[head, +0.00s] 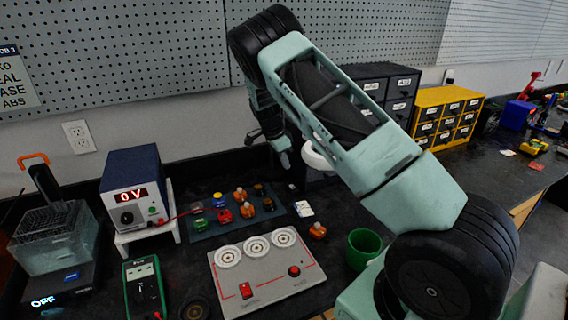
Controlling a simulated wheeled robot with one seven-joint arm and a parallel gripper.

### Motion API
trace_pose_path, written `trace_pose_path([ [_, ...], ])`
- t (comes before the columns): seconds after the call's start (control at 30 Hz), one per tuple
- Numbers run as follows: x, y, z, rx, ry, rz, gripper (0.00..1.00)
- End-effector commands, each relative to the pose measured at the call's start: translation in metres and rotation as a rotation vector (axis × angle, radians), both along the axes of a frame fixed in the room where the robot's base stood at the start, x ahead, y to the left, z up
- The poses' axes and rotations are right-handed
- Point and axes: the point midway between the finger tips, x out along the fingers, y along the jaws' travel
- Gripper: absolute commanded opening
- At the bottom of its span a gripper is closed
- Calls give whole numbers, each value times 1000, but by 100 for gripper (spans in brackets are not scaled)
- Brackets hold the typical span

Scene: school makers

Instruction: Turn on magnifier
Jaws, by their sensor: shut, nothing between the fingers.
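A white rounded piece (316,157), which looks like part of the magnifier's head, shows behind my arm near the back of the bench. Most of it is hidden by the arm, and no switch or light on it can be made out. My gripper (284,158) points down just left of this white piece, above the back of the bench. It is shut with nothing held. Whether it touches the magnifier cannot be told from this view.
A grey panel (268,286) with red switches lies in front, with a green cup (362,247) to its right. A power supply (133,191) and a multimeter (143,286) are at left. Black drawers (401,82) and yellow drawers (446,97) stand behind my arm.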

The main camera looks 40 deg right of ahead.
Motion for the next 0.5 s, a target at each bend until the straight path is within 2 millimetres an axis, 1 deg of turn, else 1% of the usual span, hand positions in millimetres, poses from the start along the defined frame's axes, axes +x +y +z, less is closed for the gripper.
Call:
trace_pose_path([
  [0.23,7,-3,9,-3,-3,2,0],
  [0.5,12,-5,5,-5,-10,5,0],
])
